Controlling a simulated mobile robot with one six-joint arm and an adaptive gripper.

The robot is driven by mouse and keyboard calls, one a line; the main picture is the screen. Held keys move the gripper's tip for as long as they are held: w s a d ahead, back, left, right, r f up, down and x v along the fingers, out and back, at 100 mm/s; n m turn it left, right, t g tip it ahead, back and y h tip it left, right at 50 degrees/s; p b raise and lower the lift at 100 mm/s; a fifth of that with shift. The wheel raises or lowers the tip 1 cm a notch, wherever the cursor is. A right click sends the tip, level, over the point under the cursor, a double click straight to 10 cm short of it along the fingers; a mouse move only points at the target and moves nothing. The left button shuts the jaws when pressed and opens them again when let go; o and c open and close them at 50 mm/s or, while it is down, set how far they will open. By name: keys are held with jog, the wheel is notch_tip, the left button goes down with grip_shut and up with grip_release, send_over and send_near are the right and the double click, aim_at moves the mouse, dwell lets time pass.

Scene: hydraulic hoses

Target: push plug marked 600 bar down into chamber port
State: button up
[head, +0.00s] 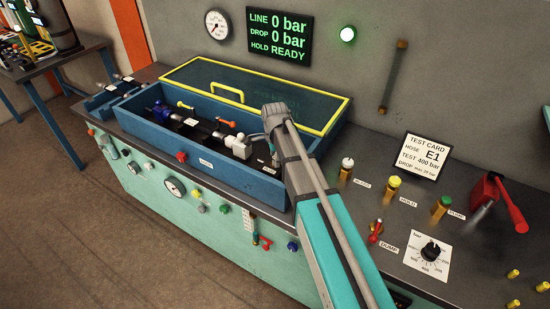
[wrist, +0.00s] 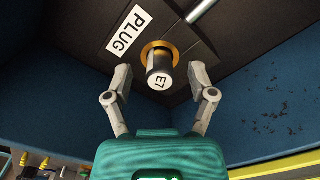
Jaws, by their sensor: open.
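The ring is in a dark block (wrist: 185,42) beside a white label reading PLUG (wrist: 129,32). I see no 600 bar marking on the plug. How deep the plug sits in the ring I cannot tell. My gripper (wrist: 160,71) is open, with one finger on either side of the plug and visible gaps to both. In the head view my arm hides most of the gripper and the plug.
The blue chamber (head: 270,188) has its yellow-edged lid (head: 300,97) raised behind it. Chamber walls stand close around my gripper. Several fittings lie inside, left of my arm. A test card (head: 424,156) reads E1, 400 bar. The display (head: 279,36) shows 0 bar and READY.

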jog(key=shift+r+p, duration=4.25)
jog(key=shift+r, duration=0.15)
jog(key=s+d+n, duration=0.2)
jog(key=s, duration=0.1)
jog(key=s+d+n, duration=0.5)
jog(key=s+d, duration=0.1)
jog(key=shift+s+n, duration=0.25)
jog(key=shift+n, duration=0.05)
jog(key=s+d+n, duration=0.6)
jog(key=s+n, duration=0.2)
jog(key=s, duration=0.1)
jog(key=shift+s, duration=0.1)
